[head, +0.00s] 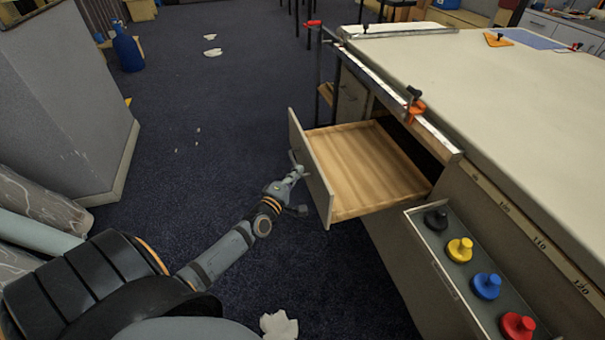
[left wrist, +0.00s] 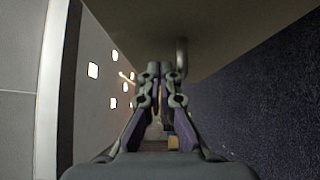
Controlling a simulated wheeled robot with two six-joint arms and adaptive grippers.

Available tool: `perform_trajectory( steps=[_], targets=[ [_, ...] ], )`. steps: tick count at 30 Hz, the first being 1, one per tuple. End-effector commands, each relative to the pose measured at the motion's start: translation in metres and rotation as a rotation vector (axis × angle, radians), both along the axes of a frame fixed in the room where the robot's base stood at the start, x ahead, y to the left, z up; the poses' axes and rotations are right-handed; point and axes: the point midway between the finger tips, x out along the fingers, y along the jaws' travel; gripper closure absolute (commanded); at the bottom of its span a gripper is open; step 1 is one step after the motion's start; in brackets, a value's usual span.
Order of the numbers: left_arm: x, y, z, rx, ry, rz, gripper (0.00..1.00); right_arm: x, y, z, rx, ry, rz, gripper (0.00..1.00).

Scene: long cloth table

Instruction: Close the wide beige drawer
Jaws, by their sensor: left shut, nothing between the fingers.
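The wide beige drawer (head: 367,172) stands pulled out from the long table in the head view. Its wooden inside is empty. Its front panel (head: 312,170) faces left toward my arm. My left gripper (head: 296,172) is shut and empty at the outer face of that panel, close to the handle. In the left wrist view the shut fingers (left wrist: 160,75) point along the beige panel (left wrist: 190,30), with the bar handle (left wrist: 181,58) just right of the fingertips. I cannot tell whether they touch. My right gripper is not in view.
A tray (head: 420,238) with black, yellow, blue and red knobbed pieces hangs at the table's near side. An orange clamp (head: 415,107) sits on the table edge above the drawer. A grey cabinet (head: 75,95) stands at left.

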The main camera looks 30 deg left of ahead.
Motion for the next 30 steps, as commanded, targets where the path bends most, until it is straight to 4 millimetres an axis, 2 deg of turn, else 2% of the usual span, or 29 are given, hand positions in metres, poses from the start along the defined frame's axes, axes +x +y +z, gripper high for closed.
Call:
perform_trajectory(
  steps=[5, 18, 22, 26, 30],
  targets=[
    [0.013, -0.011, 0.000, 0.000, -0.001, 0.001, 1.00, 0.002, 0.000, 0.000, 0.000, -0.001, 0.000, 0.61],
    [0.015, -0.013, 0.000, 0.002, 0.000, 0.000, 1.00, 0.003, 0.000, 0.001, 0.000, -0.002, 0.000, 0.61],
    [0.022, -0.019, 0.000, -0.001, -0.001, 0.000, 1.00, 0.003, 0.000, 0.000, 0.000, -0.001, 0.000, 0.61],
    [0.038, -0.033, 0.001, -0.003, -0.003, 0.001, 1.00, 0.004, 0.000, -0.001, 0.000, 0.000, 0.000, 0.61],
    [0.068, -0.059, 0.001, -0.006, -0.004, 0.000, 1.00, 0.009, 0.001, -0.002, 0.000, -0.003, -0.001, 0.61]
  ],
)
